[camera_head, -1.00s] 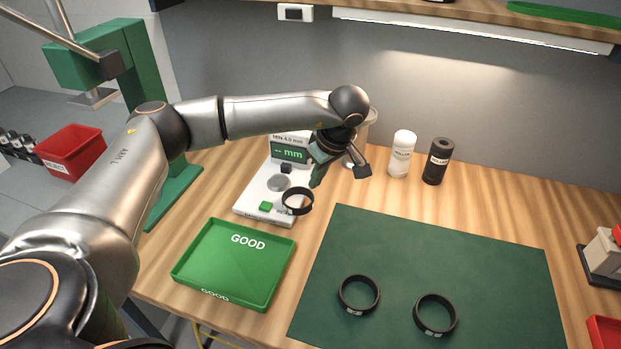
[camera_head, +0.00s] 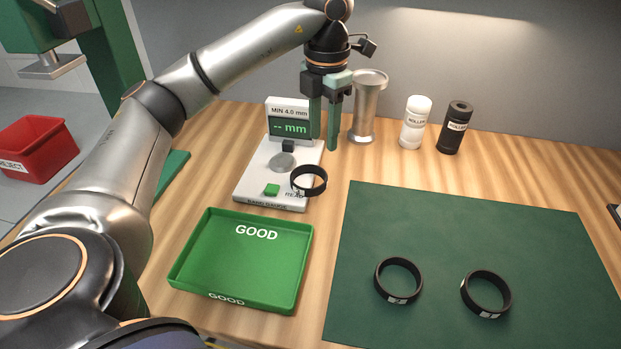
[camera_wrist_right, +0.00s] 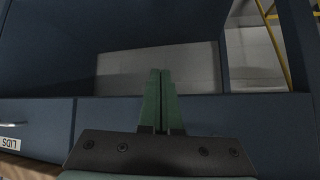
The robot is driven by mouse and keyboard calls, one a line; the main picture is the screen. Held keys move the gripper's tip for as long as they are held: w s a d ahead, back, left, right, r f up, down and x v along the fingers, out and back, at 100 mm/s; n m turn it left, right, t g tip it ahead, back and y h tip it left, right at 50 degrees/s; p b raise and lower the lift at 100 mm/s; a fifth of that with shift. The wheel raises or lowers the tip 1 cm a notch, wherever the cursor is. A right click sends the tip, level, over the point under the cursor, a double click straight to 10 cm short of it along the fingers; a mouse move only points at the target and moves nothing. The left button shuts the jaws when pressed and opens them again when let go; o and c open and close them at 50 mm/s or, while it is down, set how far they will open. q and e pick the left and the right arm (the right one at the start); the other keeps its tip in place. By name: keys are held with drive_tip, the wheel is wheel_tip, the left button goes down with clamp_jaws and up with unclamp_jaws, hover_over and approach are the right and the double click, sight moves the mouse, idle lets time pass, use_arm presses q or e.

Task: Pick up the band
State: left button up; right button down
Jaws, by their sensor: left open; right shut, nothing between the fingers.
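A black band (camera_head: 309,181) with a small white label rests at the right front corner of the white band gauge (camera_head: 262,186). Two more black bands lie on the green mat (camera_head: 450,235): one left (camera_head: 398,280) and one right (camera_head: 486,294), each with a white label. My left gripper (camera_head: 324,145) points down with green fingers apart, empty, above and behind the gauge's band, near the gauge display. My right gripper (camera_wrist_right: 161,75) shows only in the right wrist view, its green fingers together with nothing between them, before a dark blue cabinet.
A green GOOD tray (camera_head: 242,262) sits in front of the gauge. A metal stand (camera_head: 369,108), a white bottle (camera_head: 416,122) and a black bottle (camera_head: 455,128) stand at the back. A red reject bin (camera_head: 38,150) is far left.

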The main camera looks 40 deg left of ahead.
use_arm(q)
wheel_tip(320, 180, down, 7)
drive_tip(key=shift+s+r+b, duration=0.1)
drive_tip(key=shift+r+b, duration=0.1)
drive_tip(key=shift+b, duration=0.6)
drive_tip(key=shift+s+f, duration=0.1)
drive_tip(key=shift+f, duration=2.85)
drive_tip(key=shift+c, duration=0.3)
clamp_jaws()
